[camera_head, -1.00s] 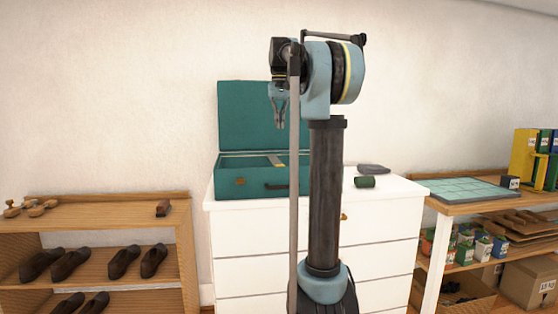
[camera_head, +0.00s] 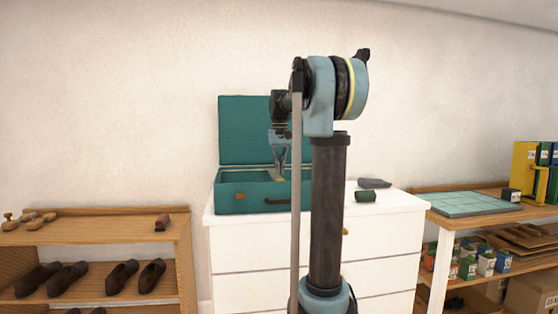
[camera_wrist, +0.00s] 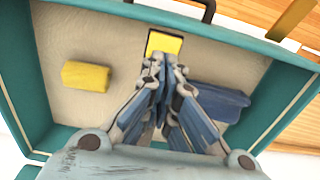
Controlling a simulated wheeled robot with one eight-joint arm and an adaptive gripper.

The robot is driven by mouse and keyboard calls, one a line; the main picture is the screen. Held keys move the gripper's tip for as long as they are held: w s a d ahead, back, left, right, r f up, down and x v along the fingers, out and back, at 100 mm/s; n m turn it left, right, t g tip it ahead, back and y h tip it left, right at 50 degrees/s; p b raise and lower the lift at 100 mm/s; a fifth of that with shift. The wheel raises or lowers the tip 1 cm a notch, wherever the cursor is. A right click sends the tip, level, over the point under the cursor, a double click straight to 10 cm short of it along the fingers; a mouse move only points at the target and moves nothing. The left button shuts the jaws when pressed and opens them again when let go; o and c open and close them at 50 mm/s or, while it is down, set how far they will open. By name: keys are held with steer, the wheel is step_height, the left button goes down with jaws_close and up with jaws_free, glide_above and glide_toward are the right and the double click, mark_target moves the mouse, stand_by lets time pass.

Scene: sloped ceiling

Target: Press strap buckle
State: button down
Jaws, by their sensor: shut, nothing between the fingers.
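An open teal suitcase (camera_head: 228,195) stands on the white dresser, with its lid upright at the back. In the wrist view its inside has a beige lining and a teal rim (camera_wrist: 245,42). A yellow, dark-edged piece (camera_wrist: 165,43), which looks like the strap buckle, lies near the handle side. My gripper (camera_wrist: 164,62) is shut and empty, its fingertips right at the edge of that piece; I cannot tell whether they touch. In the head view my gripper (camera_head: 279,176) points down inside the case, and the buckle is barely visible there.
A yellow block (camera_wrist: 86,76) and a blue folded item (camera_wrist: 222,102) lie inside the case. A dark green roll (camera_head: 365,196) and a grey flat item (camera_head: 374,183) lie on the dresser (camera_head: 235,236). A shoe shelf (camera_head: 95,230) stands left, a wooden table (camera_head: 480,220) right.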

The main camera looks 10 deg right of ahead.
steer(key=shift+f, duration=0.9)
steer(key=shift+f, duration=0.15)
steer(key=shift+f, duration=0.35)
steer(key=shift+s+f, duration=0.15)
steer(key=shift+f, duration=0.35)
step_height(320, 180, up, 14)
steer(key=shift+r, duration=0.2)
